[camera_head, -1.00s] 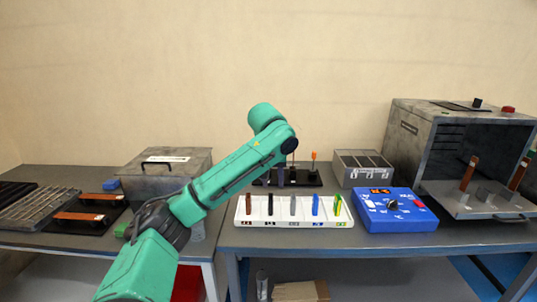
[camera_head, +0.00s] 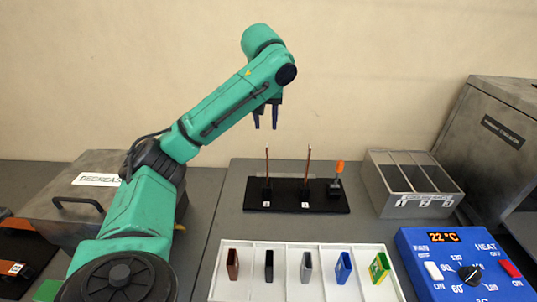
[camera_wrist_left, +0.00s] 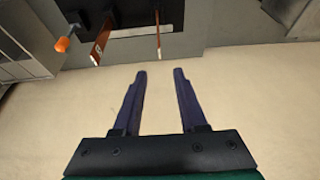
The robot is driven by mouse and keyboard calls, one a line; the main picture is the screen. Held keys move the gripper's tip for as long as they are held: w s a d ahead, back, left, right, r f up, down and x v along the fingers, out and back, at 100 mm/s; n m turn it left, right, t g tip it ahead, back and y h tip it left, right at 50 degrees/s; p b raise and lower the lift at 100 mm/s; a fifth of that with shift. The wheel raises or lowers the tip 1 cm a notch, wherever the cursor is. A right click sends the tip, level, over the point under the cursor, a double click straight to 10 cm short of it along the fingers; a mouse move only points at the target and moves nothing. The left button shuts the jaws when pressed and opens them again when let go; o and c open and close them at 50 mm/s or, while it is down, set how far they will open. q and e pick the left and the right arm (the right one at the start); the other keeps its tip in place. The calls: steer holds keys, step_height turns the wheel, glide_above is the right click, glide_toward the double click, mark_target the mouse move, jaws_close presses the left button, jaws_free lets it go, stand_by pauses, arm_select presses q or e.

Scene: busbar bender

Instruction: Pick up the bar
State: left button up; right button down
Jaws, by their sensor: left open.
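Two thin copper bars stand upright in a black stand (camera_head: 287,196) on the table, a left bar (camera_head: 267,163) and a right bar (camera_head: 308,166). My left gripper (camera_head: 266,122) is open and empty, fingers pointing down, above the stand and over the left bar in the head view. In the left wrist view both bars, the left one (camera_wrist_left: 158,35) and the right one (camera_wrist_left: 102,40), show beyond the fingertips (camera_wrist_left: 160,74). The left one lines up with the gap between the fingers, apart from them. My right gripper is out of view.
An orange-handled tool (camera_head: 338,175) stands at the stand's right end. A grey divided bin (camera_head: 412,186) is to its right. In front are a white tray (camera_head: 290,248) of coloured pieces and a blue heat control box (camera_head: 466,265). A metal box (camera_head: 60,200) is at left.

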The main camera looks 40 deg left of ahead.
arm_select(q)
step_height(320, 180, down, 2)
steer(key=p, duration=0.1)
glide_above(267, 151)
steer(key=s, duration=0.1)
step_height(267, 151, down, 4)
steer(key=f, duration=0.1)
steer(key=p+x, duration=0.2)
steer(key=x, duration=0.3)
steer(key=shift+w+d+f, duration=0.1)
steer(key=shift+w+f, duration=0.2)
steer(key=shift+f, duration=0.35)
steer(key=shift+w+f, duration=0.1)
jaws_close()
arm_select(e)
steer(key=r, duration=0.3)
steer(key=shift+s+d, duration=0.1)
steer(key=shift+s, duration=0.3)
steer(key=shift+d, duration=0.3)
